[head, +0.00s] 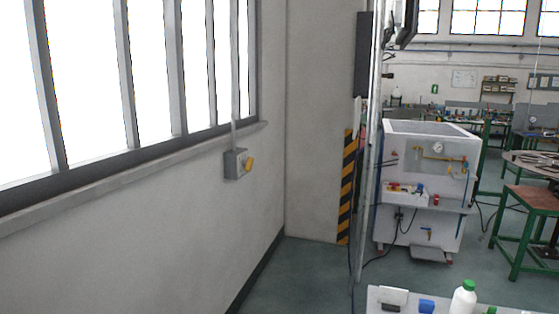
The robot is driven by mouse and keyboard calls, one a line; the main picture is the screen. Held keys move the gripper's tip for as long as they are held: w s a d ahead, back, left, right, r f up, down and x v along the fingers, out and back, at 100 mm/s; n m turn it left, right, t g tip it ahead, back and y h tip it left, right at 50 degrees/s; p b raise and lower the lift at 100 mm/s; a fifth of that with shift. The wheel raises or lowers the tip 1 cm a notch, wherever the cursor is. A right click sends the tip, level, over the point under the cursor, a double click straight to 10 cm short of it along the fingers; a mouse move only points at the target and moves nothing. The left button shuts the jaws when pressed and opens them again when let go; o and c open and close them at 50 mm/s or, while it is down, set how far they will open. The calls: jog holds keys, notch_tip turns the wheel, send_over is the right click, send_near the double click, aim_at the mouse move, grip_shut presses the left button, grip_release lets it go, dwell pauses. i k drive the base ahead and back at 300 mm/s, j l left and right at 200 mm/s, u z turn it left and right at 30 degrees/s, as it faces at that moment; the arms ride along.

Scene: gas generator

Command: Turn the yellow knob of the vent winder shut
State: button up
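The vent winder is a small grey box (234,164) fixed to the white wall on the left, just under the window sill. A thin grey conduit rises from the box past the window. The knob is small here, and I cannot tell which way it is turned. My gripper is not in view, and nothing touches the knob.
A white machine with gauge and pipes (425,175) stands right of centre. A striped post (347,187) marks the corner. A white bottle (463,298) stands on a surface at bottom right. A green-legged stool (527,225) is at right. Green floor (300,285) is clear beside the wall.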

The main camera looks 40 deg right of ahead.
aim_at(249, 164)
jog(key=i+l+z, duration=0.2)
jog(key=i+z, duration=0.2)
jog(key=i, duration=0.15)
jog(key=i+z, duration=0.4)
jog(key=i, duration=0.15)
jog(key=i+j+z, duration=0.2)
jog(key=i+z, duration=0.2)
jog(key=i, duration=0.15)
jog(key=i+l+z, duration=0.1)
jog(key=i+z, duration=0.2)
jog(key=i, duration=0.15)
jog(key=i+z, duration=0.3)
jog(key=i, duration=0.15)
jog(key=i+l+u, duration=0.1)
jog(key=i+u, duration=0.3)
jog(key=u, duration=0.4)
jog(key=i+l+u, duration=0.1)
jog(key=u, duration=0.3)
jog(key=l+u, duration=0.15)
jog(key=u, duration=0.25)
jog(key=l+u, duration=0.1)
jog(key=u, duration=0.3)
